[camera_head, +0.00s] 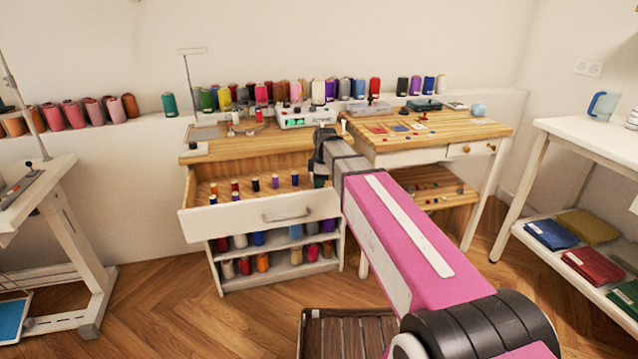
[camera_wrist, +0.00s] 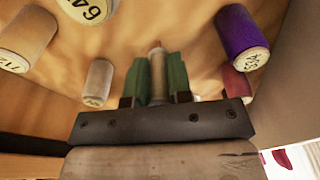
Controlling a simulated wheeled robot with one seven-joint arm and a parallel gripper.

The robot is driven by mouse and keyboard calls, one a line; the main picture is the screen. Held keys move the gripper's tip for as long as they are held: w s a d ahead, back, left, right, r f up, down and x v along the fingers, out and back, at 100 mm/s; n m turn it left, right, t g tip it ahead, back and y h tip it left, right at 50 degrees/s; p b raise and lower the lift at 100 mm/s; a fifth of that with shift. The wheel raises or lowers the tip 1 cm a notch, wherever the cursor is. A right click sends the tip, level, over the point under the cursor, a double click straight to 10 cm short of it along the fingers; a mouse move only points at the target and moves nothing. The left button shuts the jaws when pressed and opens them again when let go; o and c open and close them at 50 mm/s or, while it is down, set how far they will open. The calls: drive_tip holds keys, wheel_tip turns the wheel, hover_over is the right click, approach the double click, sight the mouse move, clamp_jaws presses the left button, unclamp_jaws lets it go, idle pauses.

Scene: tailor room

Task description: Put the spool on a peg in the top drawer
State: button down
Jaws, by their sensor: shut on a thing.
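The top drawer (camera_head: 262,217) is pulled out from the wooden table and holds several small spools in rows. My gripper (camera_head: 319,181) reaches down into its right end. In the wrist view the green fingers of my gripper (camera_wrist: 157,80) are shut on a pale, narrow spool (camera_wrist: 157,79). A thin brownish tip shows at the spool's far end; I cannot tell whether it is a peg through the spool. Around it in the wrist view are a white spool (camera_wrist: 98,83), a purple spool (camera_wrist: 242,38), a dark red spool (camera_wrist: 235,86) and a tan spool (camera_wrist: 25,38).
Below the drawer, open shelves (camera_head: 290,270) hold larger spools. A second wooden table (camera_head: 430,135) stands close on the right. A white shelf unit (camera_head: 590,140) is at far right and a white table (camera_head: 40,180) at left. The wooden floor (camera_head: 180,300) in front is mostly clear.

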drive_tip(key=shift+f, duration=0.35)
drive_tip(key=shift+f, duration=0.25)
drive_tip(key=c, duration=1)
unclamp_jaws()
drive_tip(key=shift+o, duration=0.2)
